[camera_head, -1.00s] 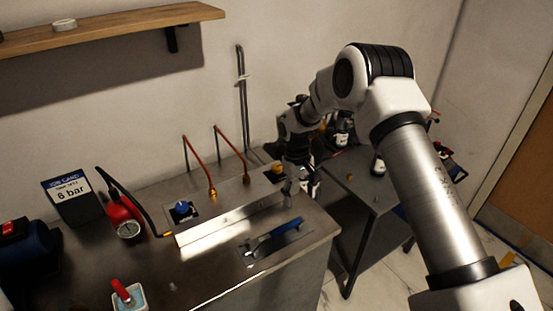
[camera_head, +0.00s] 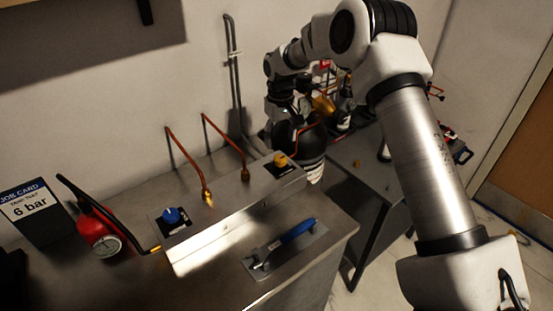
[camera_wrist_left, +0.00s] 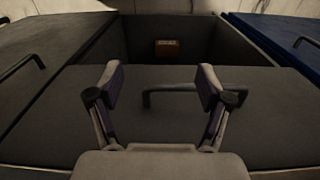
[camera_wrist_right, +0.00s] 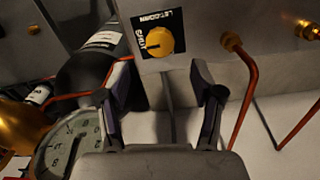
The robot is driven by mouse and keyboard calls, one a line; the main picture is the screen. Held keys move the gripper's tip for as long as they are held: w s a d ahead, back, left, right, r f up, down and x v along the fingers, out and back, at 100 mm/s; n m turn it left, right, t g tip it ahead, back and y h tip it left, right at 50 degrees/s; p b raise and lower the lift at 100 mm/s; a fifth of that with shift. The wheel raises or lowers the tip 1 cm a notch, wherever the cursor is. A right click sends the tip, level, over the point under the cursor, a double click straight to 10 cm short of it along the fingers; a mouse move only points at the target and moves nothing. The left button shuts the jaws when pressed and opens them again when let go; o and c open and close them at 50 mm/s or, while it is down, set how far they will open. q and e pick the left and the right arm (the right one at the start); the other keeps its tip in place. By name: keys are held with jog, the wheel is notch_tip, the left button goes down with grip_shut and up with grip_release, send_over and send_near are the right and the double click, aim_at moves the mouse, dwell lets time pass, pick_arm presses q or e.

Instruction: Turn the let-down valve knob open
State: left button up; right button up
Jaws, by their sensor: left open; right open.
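The let-down valve knob (camera_head: 281,160) is yellow and sits on a black plate at the right end of the steel panel. It also shows in the right wrist view (camera_wrist_right: 159,40), where its dark mark lies on the side of the word SHUT. My right gripper (camera_wrist_right: 163,88) is open and empty, its fingertips apart from the knob, which lies ahead between them in that view. In the head view the right wrist is behind and above the knob, fingertips hard to make out. My left gripper (camera_wrist_left: 160,86) is open and empty, facing a dark open compartment with a handle.
A blue knob (camera_head: 171,215) sits at the panel's left end. Copper pipes (camera_head: 223,145) rise behind the panel. A black cylinder (camera_wrist_right: 86,72) and a gauge (camera_wrist_right: 70,145) are close to my right gripper. A blue-handled tool (camera_head: 287,240) lies in front.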

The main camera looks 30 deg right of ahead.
aim_at(280, 158)
notch_tip(280, 158, down, 6)
jog(key=shift+s+f+p, duration=0.15)
jog(key=shift+f+p, duration=0.1)
jog(key=shift+p, duration=0.55)
jog(key=shift+f, duration=0.35)
jog(key=shift+r, duration=0.1)
jog(key=c, duration=1.1)
